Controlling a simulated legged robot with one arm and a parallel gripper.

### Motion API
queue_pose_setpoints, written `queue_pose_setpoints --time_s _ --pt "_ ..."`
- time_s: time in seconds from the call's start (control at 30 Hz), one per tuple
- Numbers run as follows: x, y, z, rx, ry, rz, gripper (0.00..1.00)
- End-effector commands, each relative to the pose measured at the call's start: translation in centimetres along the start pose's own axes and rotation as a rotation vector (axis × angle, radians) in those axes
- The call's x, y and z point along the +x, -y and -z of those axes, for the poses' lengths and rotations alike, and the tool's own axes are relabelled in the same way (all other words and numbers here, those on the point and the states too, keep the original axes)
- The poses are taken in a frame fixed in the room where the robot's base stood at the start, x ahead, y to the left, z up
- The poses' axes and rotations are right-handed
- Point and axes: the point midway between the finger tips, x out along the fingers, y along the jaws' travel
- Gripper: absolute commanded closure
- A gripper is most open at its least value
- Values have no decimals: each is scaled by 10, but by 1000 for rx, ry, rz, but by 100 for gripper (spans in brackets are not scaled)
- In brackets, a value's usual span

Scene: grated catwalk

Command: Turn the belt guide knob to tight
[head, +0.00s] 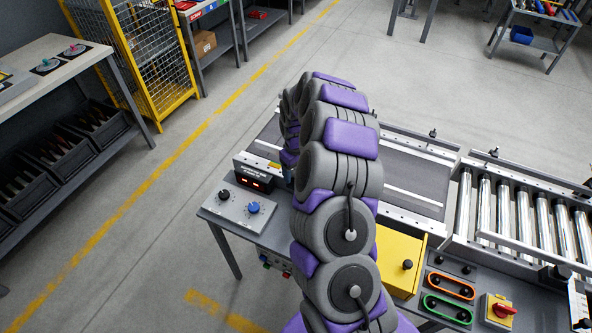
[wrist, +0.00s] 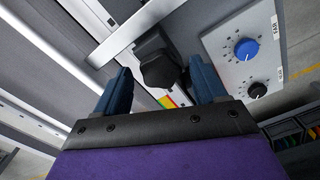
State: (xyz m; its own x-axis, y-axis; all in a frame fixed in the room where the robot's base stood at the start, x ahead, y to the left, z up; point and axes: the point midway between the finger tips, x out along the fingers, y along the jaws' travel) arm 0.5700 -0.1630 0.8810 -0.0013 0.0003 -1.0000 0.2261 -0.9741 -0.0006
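A black faceted knob (wrist: 160,68) shows in the wrist view at the edge of the conveyor belt (wrist: 65,55). I take it for the belt guide knob. A small coloured scale (wrist: 169,101) with red, yellow and green lies just below it in the picture. My gripper (wrist: 161,66) is open, with one dark blue finger on each side of the knob. Gaps show between knob and fingers, so I see no contact. The knob's pointer and setting cannot be read. In the head view my arm hides the knob and most of the gripper.
A light panel with a blue dial (wrist: 246,48) and a black dial (wrist: 257,90) is right of the knob. In the head view a red-lit display (head: 254,182), a yellow box (head: 400,262), roller conveyor (head: 520,215) and red switch (head: 502,310) are near my arm.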

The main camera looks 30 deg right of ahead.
Motion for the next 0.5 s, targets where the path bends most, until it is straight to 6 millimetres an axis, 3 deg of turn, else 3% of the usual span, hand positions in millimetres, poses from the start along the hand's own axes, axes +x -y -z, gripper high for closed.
queue_pose_setpoints --time_s 0.07,0.5 --pt "0 0 0 0 0 0 36" --pt "0 0 0 0 0 0 78"
